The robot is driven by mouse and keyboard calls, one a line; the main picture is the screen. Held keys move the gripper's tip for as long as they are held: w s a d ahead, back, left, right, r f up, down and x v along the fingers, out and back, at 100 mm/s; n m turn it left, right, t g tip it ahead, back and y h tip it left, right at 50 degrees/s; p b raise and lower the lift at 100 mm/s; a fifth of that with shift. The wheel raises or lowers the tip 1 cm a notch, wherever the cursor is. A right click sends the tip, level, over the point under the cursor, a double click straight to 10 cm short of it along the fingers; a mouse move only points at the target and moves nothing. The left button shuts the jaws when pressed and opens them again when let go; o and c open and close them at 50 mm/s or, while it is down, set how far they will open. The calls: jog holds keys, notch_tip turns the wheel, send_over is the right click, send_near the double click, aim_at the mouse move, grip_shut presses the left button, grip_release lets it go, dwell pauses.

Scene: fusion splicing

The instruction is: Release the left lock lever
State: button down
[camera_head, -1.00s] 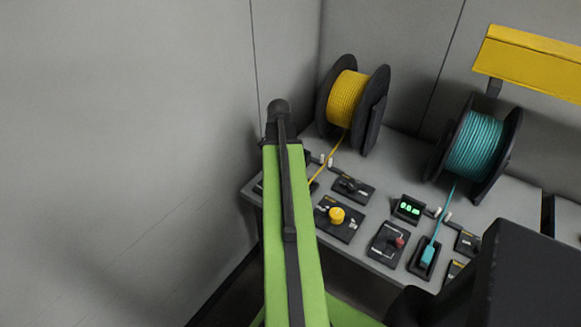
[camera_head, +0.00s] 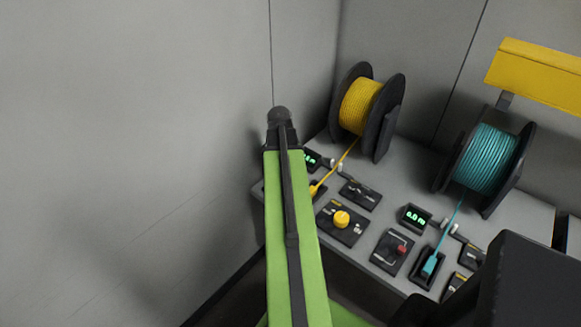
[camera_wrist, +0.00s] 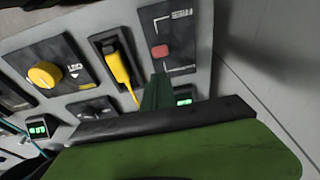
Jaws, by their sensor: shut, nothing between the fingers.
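The left lock lever is a small red handle (camera_wrist: 160,51) on a dark plate (camera_wrist: 180,32) with white lettering, in the upper middle of the wrist view. In the head view my green arm hides it. My gripper (camera_wrist: 158,84) shows as a dark green finger shape in the wrist view, shut and empty. Its tip lies just below the red handle in the picture; I cannot tell whether they touch. A yellow connector (camera_wrist: 118,66) sits in a black holder to the left of the plate, and it also shows partly in the head view (camera_head: 315,190).
A yellow knob (camera_head: 341,219) and a second red handle (camera_head: 402,249) are on the grey bench (camera_head: 350,262). A yellow spool (camera_head: 360,106) and a teal spool (camera_head: 487,163) stand behind. A grey wall (camera_head: 130,120) bounds the left side.

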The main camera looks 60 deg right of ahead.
jog(key=shift+r+p, duration=0.3)
jog(key=shift+r, duration=0.2)
jog(key=a+p+v, duration=0.1)
jog(key=p+v, duration=0.8)
dwell(0.4)
